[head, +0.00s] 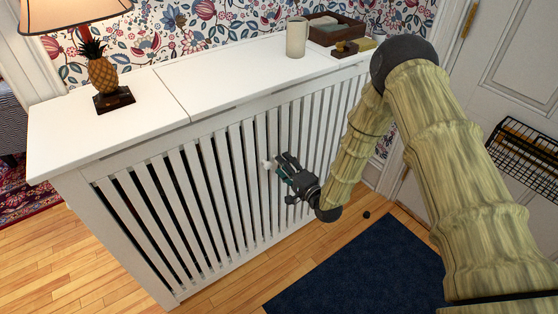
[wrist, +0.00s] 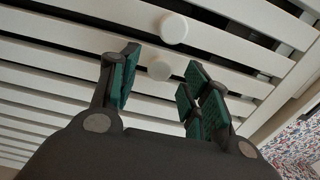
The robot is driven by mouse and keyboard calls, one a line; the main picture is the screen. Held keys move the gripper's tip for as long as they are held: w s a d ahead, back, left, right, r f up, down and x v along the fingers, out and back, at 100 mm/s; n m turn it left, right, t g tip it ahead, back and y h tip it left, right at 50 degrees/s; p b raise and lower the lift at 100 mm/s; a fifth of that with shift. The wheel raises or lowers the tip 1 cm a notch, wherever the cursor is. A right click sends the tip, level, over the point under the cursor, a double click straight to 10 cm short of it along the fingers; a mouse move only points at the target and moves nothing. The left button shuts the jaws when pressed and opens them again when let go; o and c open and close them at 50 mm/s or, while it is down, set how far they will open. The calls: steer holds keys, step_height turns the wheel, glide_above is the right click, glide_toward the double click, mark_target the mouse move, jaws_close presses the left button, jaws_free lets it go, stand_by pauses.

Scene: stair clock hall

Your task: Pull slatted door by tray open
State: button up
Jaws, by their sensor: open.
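The long white cabinet has slatted doors; the right slatted door (head: 318,120) is below the tray (head: 337,32) and looks shut. In the head view one round white knob (head: 267,165) shows just left of my gripper (head: 283,165). The wrist view shows two white knobs: a near knob (wrist: 160,68) between the spread fingertips of my gripper (wrist: 164,68), and a far knob (wrist: 173,28) beyond them. My gripper is open, with its fingers on either side of the near knob and a gap on each side. In the head view the near knob is hidden by the fingers.
On the white top (head: 230,75) stand a pineapple lamp (head: 102,75), a cream cup (head: 297,38) and the tray. A dark blue mat (head: 365,265) lies on the wood floor before the cabinet. A wire basket (head: 525,155) hangs at the right.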

steer(key=shift+x, duration=1.75)
jaws_close()
